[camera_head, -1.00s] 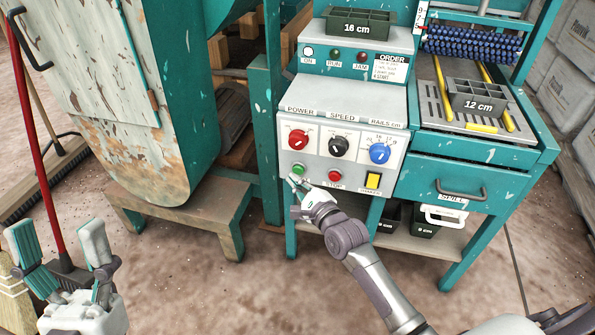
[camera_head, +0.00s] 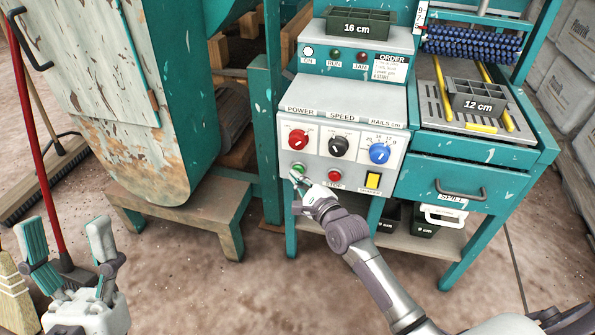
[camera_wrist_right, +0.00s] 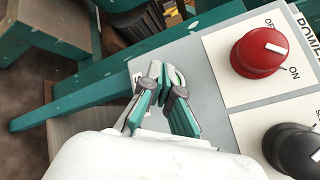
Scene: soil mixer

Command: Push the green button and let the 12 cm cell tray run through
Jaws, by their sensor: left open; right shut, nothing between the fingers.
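The green button (camera_head: 298,169) sits at the lower left of the white control panel. My right gripper (camera_head: 297,178) is shut and empty, with its fingertips at the button, partly covering it. In the right wrist view the closed fingertips (camera_wrist_right: 162,72) hide most of the button; whether they touch or press it I cannot tell. The 12 cm cell tray (camera_head: 478,100) is dark grey and sits on the slatted bed between the yellow rails (camera_head: 495,94), in front of the blue brush roller (camera_head: 472,44). My left gripper (camera_head: 68,244) is open and empty at the lower left.
The red power knob (camera_head: 299,138), black speed knob (camera_head: 339,146), blue rails knob (camera_head: 380,153), red stop button (camera_head: 335,175) and yellow switch (camera_head: 373,181) are close by on the panel. A 16 cm tray (camera_head: 360,24) stands on top. A red-handled tool stands left.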

